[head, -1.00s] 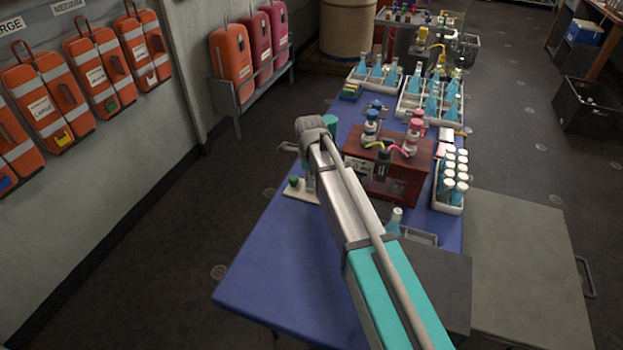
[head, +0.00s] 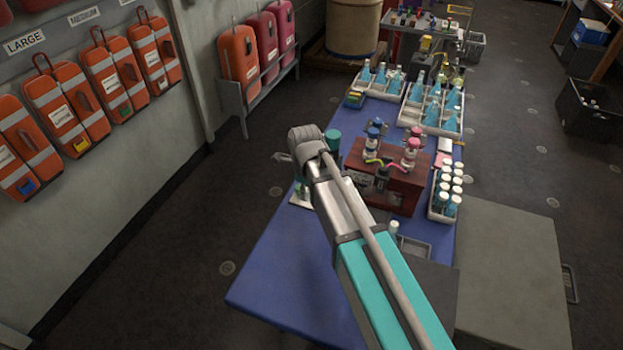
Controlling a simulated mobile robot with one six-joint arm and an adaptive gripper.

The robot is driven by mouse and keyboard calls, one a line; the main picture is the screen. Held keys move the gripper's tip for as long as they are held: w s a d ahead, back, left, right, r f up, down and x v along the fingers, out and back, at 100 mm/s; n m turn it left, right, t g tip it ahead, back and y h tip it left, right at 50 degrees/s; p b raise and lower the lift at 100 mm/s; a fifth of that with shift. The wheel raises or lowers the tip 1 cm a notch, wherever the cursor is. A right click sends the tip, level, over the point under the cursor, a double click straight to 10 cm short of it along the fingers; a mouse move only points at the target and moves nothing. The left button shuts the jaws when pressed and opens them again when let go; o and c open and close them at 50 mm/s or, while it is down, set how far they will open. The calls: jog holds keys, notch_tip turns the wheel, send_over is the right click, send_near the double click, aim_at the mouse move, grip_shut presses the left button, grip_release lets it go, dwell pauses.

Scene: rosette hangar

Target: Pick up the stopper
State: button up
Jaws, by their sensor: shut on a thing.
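My arm reaches forward over the blue table (head: 275,265), and its grey wrist hides most of my gripper. A small grey part of my gripper (head: 283,157) shows left of the wrist, above the table's left edge. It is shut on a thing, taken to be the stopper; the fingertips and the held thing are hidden. A small white stand (head: 299,199) sits on the table's left edge below the wrist, partly covered by my arm. Something small and greenish shows at the stand, too small to make out.
A dark red box (head: 405,196) with blue-topped and pink-topped bottles stands right of my arm. A rack of white-capped tubes (head: 433,213) is farther right. Trays of blue flasks (head: 432,120) are at the back. The table's front left is clear. Orange cases hang on the left wall.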

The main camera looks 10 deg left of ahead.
jog(key=shift+s+r+p, duration=0.2)
jog(key=shift+s+r, duration=0.05)
jog(key=shift+s, duration=0.35)
jog(key=shift+s+r+p, duration=0.2)
jog(key=shift+s+r, duration=0.1)
jog(key=shift+s, duration=0.35)
jog(key=shift+s+r+p, duration=0.2)
jog(key=shift+s+r, duration=0.05)
jog(key=shift+s, duration=0.35)
jog(key=w+d+r+p, duration=0.1)
jog(key=w+d, duration=0.2)
jog(key=w, duration=0.3)
jog(key=w+d+r+p, duration=0.1)
jog(key=w+d, duration=0.3)
jog(key=w, duration=0.3)
jog(key=shift+r, duration=0.3)
jog(key=shift+w+f, duration=0.1)
jog(key=shift+f, duration=0.1)
jog(key=shift+f+b, duration=1.65)
jog(key=shift+f, duration=0.05)
jog(key=shift+f+b, duration=0.7)
jog(key=shift+f, duration=0.05)
jog(key=shift+f+b, duration=0.25)
jog(key=shift+b, duration=0.05)
